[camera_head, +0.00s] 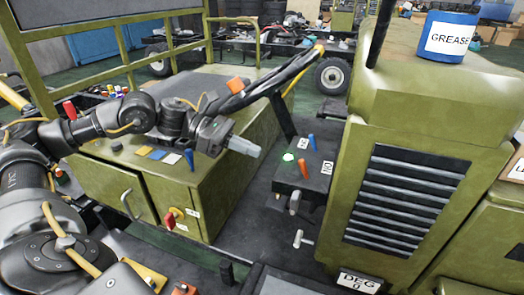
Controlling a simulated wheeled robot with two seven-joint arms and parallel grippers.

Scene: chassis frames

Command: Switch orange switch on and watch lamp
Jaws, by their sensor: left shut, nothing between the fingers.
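A black switch box (304,185) stands right of centre, beside the green engine housing. On its top an orange switch (303,168) sticks up on the near side, and a blue switch (312,141) farther back. A round lamp (288,157) left of them looks bright, pale green to white. My left gripper (255,151) is shut and empty, left of the box, pointing right toward the lamp and switches. It appears apart from the box. My right gripper is not in view.
A low green cabinet (213,196) with another blue lever (189,159) and a red knob (169,221) lies under my left arm. The green housing (429,125) with a grille blocks the right and carries a blue grease can (449,37).

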